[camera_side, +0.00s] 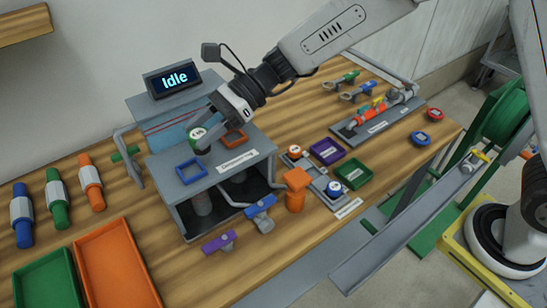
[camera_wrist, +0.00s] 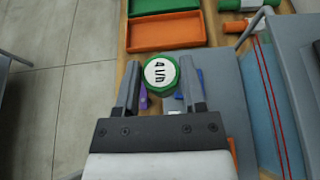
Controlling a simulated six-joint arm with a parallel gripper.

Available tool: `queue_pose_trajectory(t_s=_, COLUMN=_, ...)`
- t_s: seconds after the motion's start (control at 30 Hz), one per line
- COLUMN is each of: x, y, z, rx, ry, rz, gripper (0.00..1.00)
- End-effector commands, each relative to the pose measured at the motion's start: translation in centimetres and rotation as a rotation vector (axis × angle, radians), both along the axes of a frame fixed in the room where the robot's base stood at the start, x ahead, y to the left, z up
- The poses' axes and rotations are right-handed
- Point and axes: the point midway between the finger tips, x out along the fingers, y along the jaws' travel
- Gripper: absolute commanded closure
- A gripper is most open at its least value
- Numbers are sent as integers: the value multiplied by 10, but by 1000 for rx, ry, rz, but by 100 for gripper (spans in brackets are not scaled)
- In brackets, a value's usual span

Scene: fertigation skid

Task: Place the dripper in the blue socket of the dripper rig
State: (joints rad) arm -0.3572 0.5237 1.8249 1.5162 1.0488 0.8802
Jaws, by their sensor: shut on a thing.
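The dripper is a round green piece with a white top marked "4 l/h" (camera_wrist: 160,73). It also shows in the side view (camera_side: 197,134). My gripper (camera_wrist: 160,80) is shut on it, with a finger on each side. In the side view my gripper (camera_side: 203,140) is over the top of the grey dripper rig (camera_side: 228,170). The blue socket (camera_side: 191,169) is a square blue frame on the rig's top, in front of and slightly left of the dripper; it looks empty. Another socket, orange-red (camera_side: 234,138), lies behind right. The dripper's exact height above the rig is hard to tell.
Blue (camera_side: 260,208) and purple (camera_side: 219,243) valves and an orange post (camera_side: 295,190) stand in front. Right are a purple tray (camera_side: 315,145) and a green tray (camera_side: 341,178). Orange (camera_side: 120,265) and green bins lie left.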

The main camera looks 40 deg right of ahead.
Motion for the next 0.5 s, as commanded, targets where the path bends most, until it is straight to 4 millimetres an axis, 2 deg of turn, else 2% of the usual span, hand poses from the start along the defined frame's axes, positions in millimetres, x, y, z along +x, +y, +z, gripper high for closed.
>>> queue_pose_trajectory(t_s=0.3, x=23, y=14, z=-34, rx=-1, ry=0, rz=0, gripper=100)
queue_pose_trajectory(t_s=0.5, x=30, y=18, z=-43, rx=-1, ry=0, rz=-1, gripper=100)
